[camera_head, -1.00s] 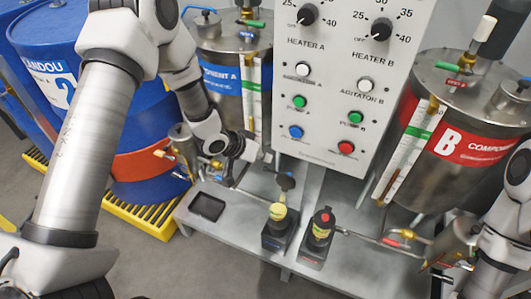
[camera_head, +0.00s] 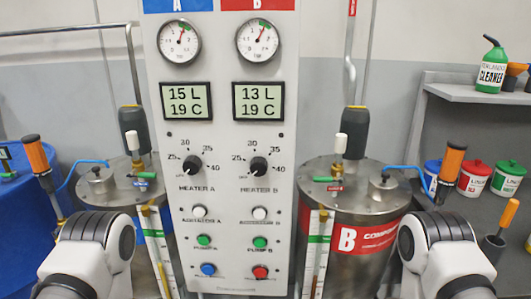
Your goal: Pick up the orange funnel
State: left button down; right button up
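My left arm shows only as a rounded grey and white joint at the bottom left, and my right arm as a similar joint at the bottom right. Both grippers are out of the picture. Orange cylindrical parts that look like handles show at the far left (camera_head: 36,155), at right of the B tank (camera_head: 452,161) and at the right edge (camera_head: 508,214); none has a clear funnel shape.
A control panel (camera_head: 220,135) with gauges, displays and knobs stands in the middle. A steel tank A (camera_head: 105,190) is left, tank B (camera_head: 350,245) right. A grey shelf (camera_head: 460,92) at right holds a green cleaner bottle (camera_head: 492,66); colored pots (camera_head: 473,180) stand below.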

aim_at(513, 69)
jog(key=z, duration=1.35)
jog(key=l+u, duration=0.1)
jog(key=l, duration=0.15)
jog(key=i, duration=0.05)
